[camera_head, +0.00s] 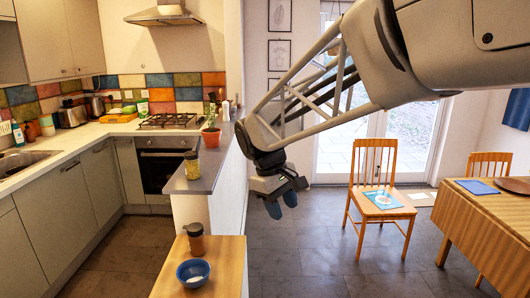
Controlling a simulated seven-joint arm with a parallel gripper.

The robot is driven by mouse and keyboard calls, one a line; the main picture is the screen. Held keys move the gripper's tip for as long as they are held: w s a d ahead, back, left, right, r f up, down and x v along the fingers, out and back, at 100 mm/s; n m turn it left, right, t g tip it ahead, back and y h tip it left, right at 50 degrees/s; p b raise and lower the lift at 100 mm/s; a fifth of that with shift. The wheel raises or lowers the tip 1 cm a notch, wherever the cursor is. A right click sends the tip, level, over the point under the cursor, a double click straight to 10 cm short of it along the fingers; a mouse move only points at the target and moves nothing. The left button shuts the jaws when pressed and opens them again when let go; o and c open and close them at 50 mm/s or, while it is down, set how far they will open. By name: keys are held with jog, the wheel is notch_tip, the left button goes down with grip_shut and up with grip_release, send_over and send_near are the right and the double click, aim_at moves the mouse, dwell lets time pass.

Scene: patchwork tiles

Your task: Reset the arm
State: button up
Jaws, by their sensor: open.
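My gripper (281,205) hangs in the middle of the view at the end of my arm (345,70), which reaches in from the upper right. Its dark fingers with blue-grey tips point down. It is open, and I see nothing between the fingers. It is in front of the floor, to the right of the grey ledge (214,163) and above and to the right of the small wooden counter (230,262).
A brown jar (195,240) and a blue bowl (193,272) stand on the wooden counter. A yellowish jar (192,166) and a potted plant (211,136) stand on the ledge. A wooden chair (381,200) and table (490,215) are at right. Floor (300,262) below my gripper is clear.

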jog(key=s+d+f+m+t+y, duration=0.1)
jog(key=s+d+f+m, duration=0.1)
jog(key=s, duration=0.6)
jog(key=s+d+f+m+t+y, duration=0.1)
jog(key=s+d+f+m, duration=0.1)
jog(key=s+d, duration=0.5)
jog(key=s+d+f+m+t+y, duration=0.1)
jog(key=s+d+m, duration=0.3)
jog(key=s, duration=0.5)
jog(key=shift+s+d+f+m, duration=0.3)
jog(key=shift+s+d+f, duration=0.1)
jog(key=shift+d, duration=0.35)
